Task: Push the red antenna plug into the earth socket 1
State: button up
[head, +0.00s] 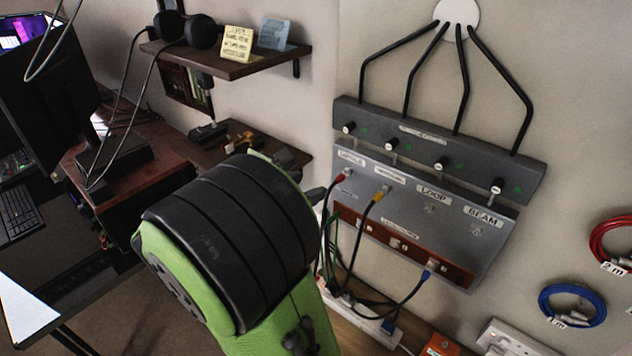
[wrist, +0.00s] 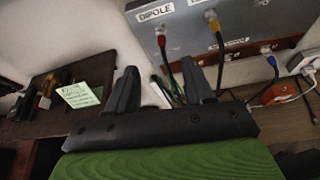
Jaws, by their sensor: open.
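The red antenna plug (head: 346,173) sits in the DIPOLE socket at the upper left of the grey panel, with its black cable hanging down. It also shows in the wrist view (wrist: 161,38). The brown earth strip (head: 416,253) runs along the lower panel; its left end, where socket 1 may be, is partly covered by cables and its numbers are too small to read. My gripper (wrist: 160,78) is open and empty, below and apart from the red plug in the wrist view. In the head view my arm mostly hides it.
A yellow plug (head: 385,190) sits right of the red one. A blue plug (head: 427,273) is at the earth strip's right part. LOOP and BEAM sockets look empty. Cables hang below the panel. Shelves (head: 228,66) stand left; coiled cables (head: 572,305) hang right.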

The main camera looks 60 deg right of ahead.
aim_at(341, 176)
jog(key=x, duration=1.4)
jog(key=shift+s+f+b, duration=0.1)
jog(key=shift+b, duration=0.3)
grip_shut()
jog(key=shift+a, duration=0.15)
